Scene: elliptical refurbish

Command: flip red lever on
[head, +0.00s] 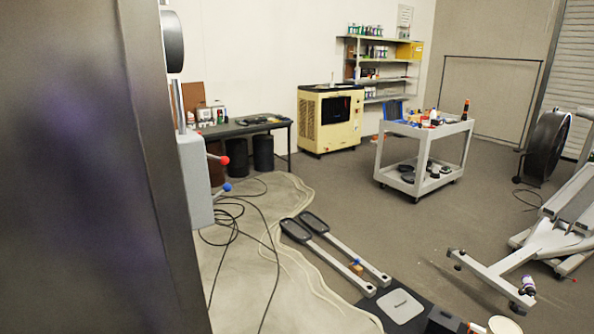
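The red lever (223,160) is a short rod with a red ball end, sticking out to the right from the side of a grey box (198,184) at the left. A similar blue lever (227,187) sits just below it on the same box. Both rods are short and seen from the side, so I cannot tell their on or off position. Much of the box is hidden behind a dark panel. Neither of my grippers shows in this view.
A large, blurred dark panel (75,170) fills the left foreground. Cables (235,230) lie on the floor below the levers. Elliptical pedal arms (345,255) lie farther right. A grey cart (424,150) and a yellow machine (330,120) stand behind. Open floor lies between.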

